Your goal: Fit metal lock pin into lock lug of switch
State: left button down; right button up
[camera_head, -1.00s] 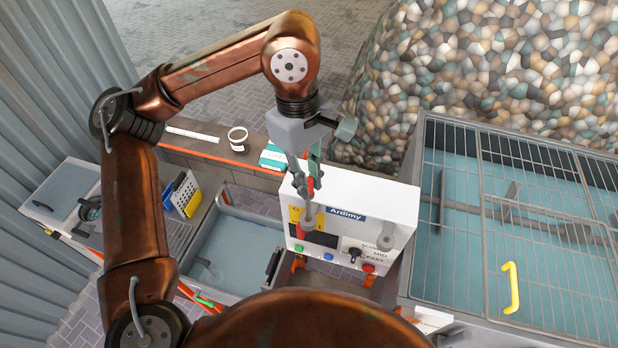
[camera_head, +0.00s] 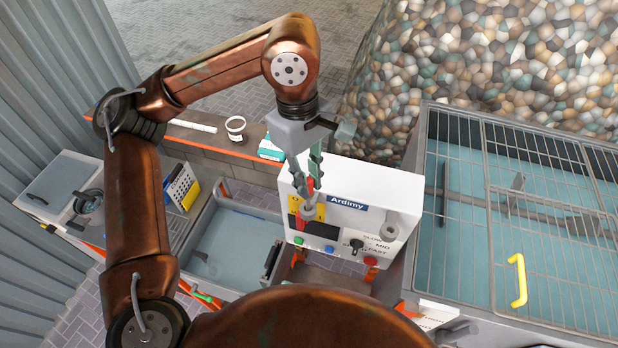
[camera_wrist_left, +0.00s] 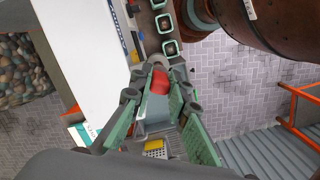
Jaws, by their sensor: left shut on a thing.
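My left gripper (camera_head: 309,184) hangs over the left part of the white control box (camera_head: 403,190) marked "Ardimy". It is shut on a small red piece (camera_head: 311,184), which also shows between the fingertips in the left wrist view (camera_wrist_left: 160,83). I take this piece as the lock pin's end; its metal part I cannot make out clearly. Just below the fingertips, a grey round part (camera_head: 308,211) stands before a yellow label (camera_head: 319,212) with a red part (camera_head: 300,223). Whether pin and lug touch I cannot tell. My right gripper is not in view.
The box front carries a green button (camera_head: 298,240), a blue button (camera_head: 328,249), a black knob (camera_head: 356,245) and a red button (camera_head: 370,260). A wire-grid cover with a yellow handle (camera_head: 519,280) lies right. A white cup (camera_head: 235,127) stands on the ledge behind.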

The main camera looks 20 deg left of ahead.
pick_arm(q)
jog(key=shift+f+b, duration=1.1)
jog(key=shift+f, duration=0.4)
jog(key=shift+f+b, duration=0.7)
jog(key=shift+f, duration=0.2)
jog(key=c, duration=1.8)
grip_release()
jog(key=shift+o, duration=0.2)
jog(key=shift+r, duration=0.25)
notch_tip(320, 180, up, 11)
jog(key=a, duration=0.1)
jog(key=shift+w+r, duration=0.15)
jog(key=shift+w, duration=0.25)
